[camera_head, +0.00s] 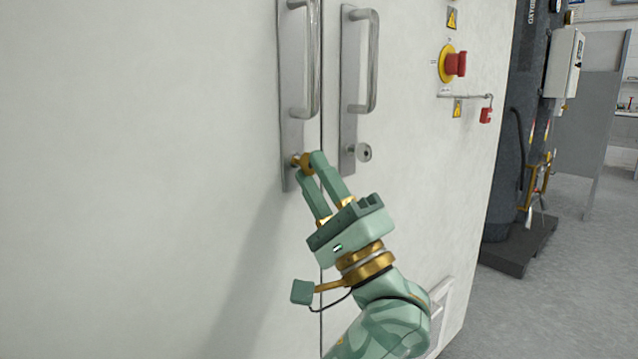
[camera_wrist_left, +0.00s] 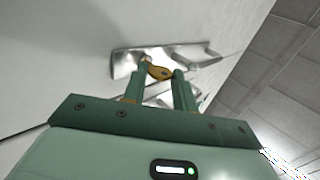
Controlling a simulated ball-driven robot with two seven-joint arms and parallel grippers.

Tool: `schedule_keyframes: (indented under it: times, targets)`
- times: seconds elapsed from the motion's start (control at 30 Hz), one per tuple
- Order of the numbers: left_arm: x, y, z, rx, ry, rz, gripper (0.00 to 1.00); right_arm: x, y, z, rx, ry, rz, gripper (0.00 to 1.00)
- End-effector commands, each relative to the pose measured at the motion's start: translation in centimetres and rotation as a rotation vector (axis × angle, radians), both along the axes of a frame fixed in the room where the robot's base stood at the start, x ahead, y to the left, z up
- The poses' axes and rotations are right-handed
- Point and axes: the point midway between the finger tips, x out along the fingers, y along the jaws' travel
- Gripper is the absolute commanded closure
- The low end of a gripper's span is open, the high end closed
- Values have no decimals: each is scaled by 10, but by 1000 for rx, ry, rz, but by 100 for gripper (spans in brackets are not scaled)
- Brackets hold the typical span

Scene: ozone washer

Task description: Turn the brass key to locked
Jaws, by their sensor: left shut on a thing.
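The brass key (camera_head: 306,162) sits in the lock at the bottom of the left door's steel handle plate (camera_head: 291,130). My left gripper (camera_head: 309,163) is shut on the key's bow, its two green fingers on either side of it. The left wrist view also shows the brass key (camera_wrist_left: 157,71) between the fingertips (camera_wrist_left: 160,73), in front of the steel plate. The fingers hide part of the bow, and I cannot tell exactly how the key is turned. My right gripper is not in view.
The right door's plate has a bar handle (camera_head: 372,60) and a round lock cylinder (camera_head: 364,152) close to my fingers. Grey floor (camera_head: 560,270) lies open at right.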

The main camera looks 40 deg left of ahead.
Motion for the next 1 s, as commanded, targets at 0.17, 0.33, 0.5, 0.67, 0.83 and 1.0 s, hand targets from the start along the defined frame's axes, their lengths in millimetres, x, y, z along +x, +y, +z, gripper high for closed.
schedule_keyframes:
  times: [0.17, 0.33, 0.5, 0.67, 0.83, 1.0]
  targets:
    - [0, 0, -1, -2, 1, -1, 95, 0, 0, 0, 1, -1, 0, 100]
    - [0, 0, -1, -2, 1, -1, 50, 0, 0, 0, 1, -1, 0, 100]
    - [0, 0, 0, -1, 1, -1, 50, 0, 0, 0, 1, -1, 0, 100]
    - [0, -2, -2, -1, 1, 0, 50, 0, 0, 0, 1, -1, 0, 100]
    - [-1, -18, -18, -2, 4, -1, 50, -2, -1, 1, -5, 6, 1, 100]
    - [-3, -51, -50, -3, 5, -2, 50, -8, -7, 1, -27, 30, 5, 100]
